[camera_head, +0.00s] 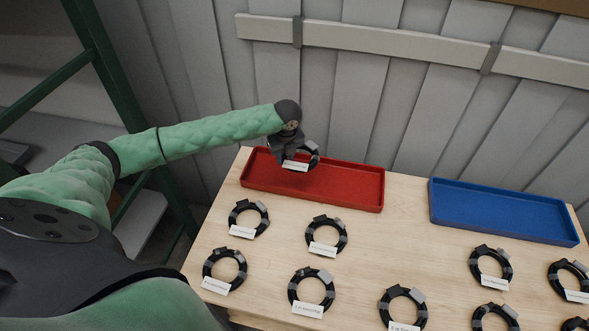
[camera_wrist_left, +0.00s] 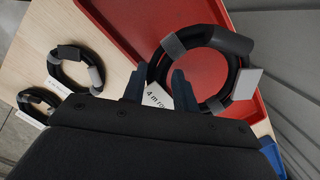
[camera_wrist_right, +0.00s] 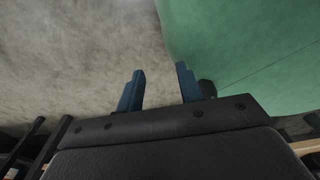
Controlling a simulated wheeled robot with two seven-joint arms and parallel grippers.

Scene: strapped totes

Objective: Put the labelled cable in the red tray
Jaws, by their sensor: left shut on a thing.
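My left gripper (camera_head: 289,150) is shut on a black coiled cable (camera_head: 312,157) with a white label. It holds the cable over the left part of the red tray (camera_head: 345,186), at the tray's back side. In the left wrist view the cable (camera_wrist_left: 238,44) is a black ring with grey bands, and its label lies between the blue fingertips (camera_wrist_left: 157,80). The label is partly hidden and reads about "4 m". The red tray (camera_wrist_left: 113,30) shows behind the cable. My right gripper (camera_wrist_right: 158,82) shows in its wrist view with fingers apart and nothing between them.
Several more labelled black cable coils, such as one nearby (camera_head: 326,220), lie on the wooden table (camera_head: 265,262). A blue tray (camera_head: 500,229) stands empty at the right. A grey panelled wall (camera_head: 350,90) rises behind the table, and a green frame (camera_head: 105,75) stands at the left.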

